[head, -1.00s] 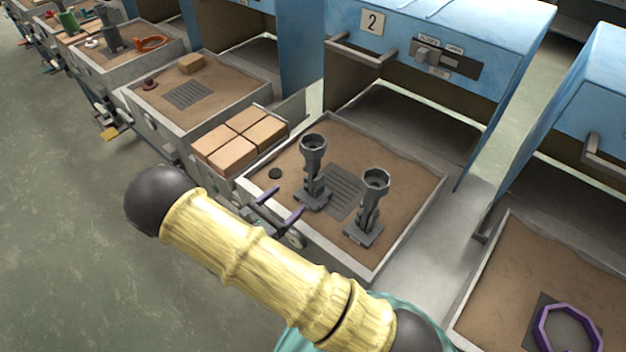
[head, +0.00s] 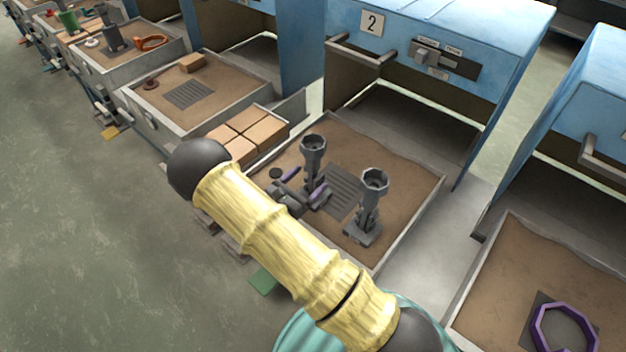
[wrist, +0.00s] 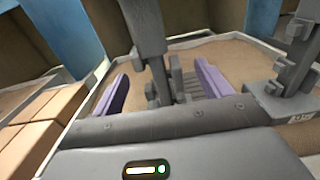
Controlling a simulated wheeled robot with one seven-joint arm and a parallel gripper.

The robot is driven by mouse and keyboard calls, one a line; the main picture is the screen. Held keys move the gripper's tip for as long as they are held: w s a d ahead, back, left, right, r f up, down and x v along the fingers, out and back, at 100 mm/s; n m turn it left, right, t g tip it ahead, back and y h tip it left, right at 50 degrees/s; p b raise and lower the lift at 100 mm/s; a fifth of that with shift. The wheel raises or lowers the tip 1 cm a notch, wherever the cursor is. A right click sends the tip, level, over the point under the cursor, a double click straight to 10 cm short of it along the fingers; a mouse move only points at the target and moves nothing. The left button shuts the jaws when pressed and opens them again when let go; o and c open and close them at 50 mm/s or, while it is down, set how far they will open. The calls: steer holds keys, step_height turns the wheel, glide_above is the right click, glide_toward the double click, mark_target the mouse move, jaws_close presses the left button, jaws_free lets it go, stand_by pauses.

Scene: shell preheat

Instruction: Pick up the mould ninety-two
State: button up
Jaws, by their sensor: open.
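Two grey moulds, each a cup on a stepped stem and flat base, stand upright in the sand tray (head: 415,215) before station 2. My gripper (head: 300,194) is open, its purple-lined fingers low at the left mould (head: 313,150). In the wrist view the left mould (wrist: 148,40) stands between the fingers of my gripper (wrist: 162,86), with gaps on both sides. The right mould (head: 372,200) stands apart; in the wrist view it (wrist: 299,60) is right of the fingers. A small base label there is too blurred to read. I cannot tell which mould is ninety-two.
Tan blocks (head: 250,130) sit left of the tray. A blue cabinet (head: 460,30) marked 2 stands open behind it. At right, another tray holds a purple ring (head: 565,330).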

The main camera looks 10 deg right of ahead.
mark_target(308, 179)
steer(key=shift+x, duration=1.55)
steer(key=shift+w, duration=0.1)
steer(key=c, duration=1.4)
